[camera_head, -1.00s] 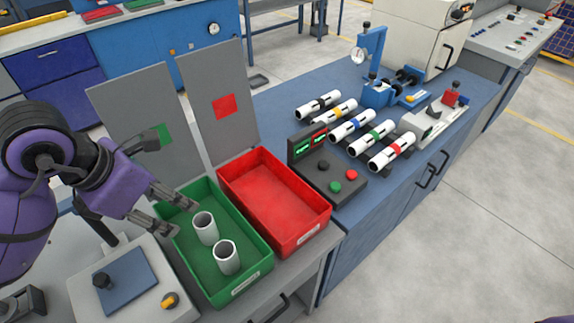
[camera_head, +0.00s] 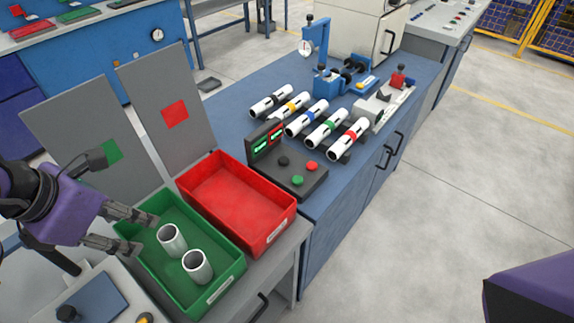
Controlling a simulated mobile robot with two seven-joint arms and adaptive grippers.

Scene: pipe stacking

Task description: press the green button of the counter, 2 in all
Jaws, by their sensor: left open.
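The counter (camera_head: 318,188) is a dark box with an upright display panel (camera_head: 264,140) showing green and red digits, too small to read. On its top are a green button (camera_head: 298,180), a red button (camera_head: 312,166) and a black button (camera_head: 284,161). Nothing touches the buttons. My left gripper (camera_head: 143,233) is open and empty above the left side of the green bin (camera_head: 222,293), well left of the counter. A purple part of my right arm shows at the lower right edge; its gripper is out of view.
Two white pipes (camera_head: 172,240) stand upright in the green bin. An empty red bin (camera_head: 262,243) lies between it and the counter. Several white pipes with coloured bands (camera_head: 325,129) lie on a rack behind the counter. Grey panels (camera_head: 168,105) stand behind the bins. Open floor is right.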

